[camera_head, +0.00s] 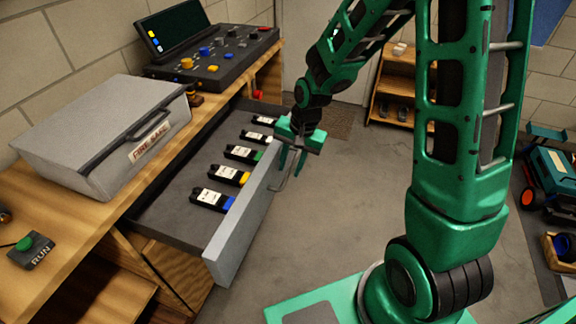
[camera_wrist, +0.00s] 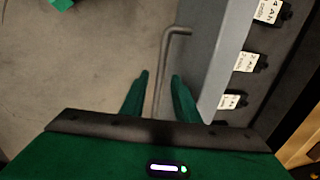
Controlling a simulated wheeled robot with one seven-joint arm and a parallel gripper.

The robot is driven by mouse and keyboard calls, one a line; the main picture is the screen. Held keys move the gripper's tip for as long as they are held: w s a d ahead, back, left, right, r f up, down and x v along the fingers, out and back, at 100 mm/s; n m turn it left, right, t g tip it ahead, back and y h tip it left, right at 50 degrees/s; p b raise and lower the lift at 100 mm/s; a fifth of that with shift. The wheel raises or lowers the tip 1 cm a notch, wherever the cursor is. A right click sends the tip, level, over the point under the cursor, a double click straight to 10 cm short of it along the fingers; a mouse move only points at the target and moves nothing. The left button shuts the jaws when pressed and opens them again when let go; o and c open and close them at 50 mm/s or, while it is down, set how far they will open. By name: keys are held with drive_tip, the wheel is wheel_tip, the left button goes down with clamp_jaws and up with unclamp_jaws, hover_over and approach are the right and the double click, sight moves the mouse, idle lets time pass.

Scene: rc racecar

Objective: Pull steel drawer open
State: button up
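The steel drawer (camera_head: 240,217) stands pulled well out from the wooden bench, its grey front facing the open floor. It holds a row of several labelled dark modules. A bent metal bar handle (camera_head: 277,188) runs along its front. My gripper (camera_head: 291,172) is at the far part of the drawer front, pointing down at the handle. In the wrist view the handle (camera_wrist: 165,55) passes between my two green fingers, with visible gaps beside it. The fingers are apart and not closed on the bar. The drawer front (camera_wrist: 228,55) is just right of the fingers.
A grey fire-safe box (camera_head: 100,130) and a control panel (camera_head: 215,55) sit on the bench (camera_head: 40,205), with a RUN button (camera_head: 30,250) at the near left. A small wooden shelf (camera_head: 395,85) stands behind. The floor before the drawer is clear; a toy car (camera_head: 552,170) is at right.

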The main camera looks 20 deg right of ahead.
wheel_tip(320, 180, up, 10)
drive_tip(key=s+d, duration=0.1)
drive_tip(key=shift+s+d+r, duration=0.15)
drive_tip(key=shift+d+r, duration=0.05)
drive_tip(key=shift+d, duration=0.15)
idle(0.3)
idle(0.4)
drive_tip(key=s+d+r+h, duration=0.2)
drive_tip(key=s+d+r, duration=0.2)
drive_tip(key=s+d, duration=0.65)
drive_tip(key=s+d+r, duration=0.1)
drive_tip(key=s+d, duration=0.2)
drive_tip(key=s, duration=0.4)
drive_tip(key=s+d+r+n+g, duration=0.1)
drive_tip(key=s+d, duration=0.2)
drive_tip(key=s, duration=0.5)
drive_tip(key=shift+s+d+y, duration=0.3)
drive_tip(key=shift+w+g, duration=0.15)
drive_tip(key=shift+g, duration=0.15)
drive_tip(key=shift+w+f, duration=0.2)
drive_tip(key=shift+w, duration=0.3)
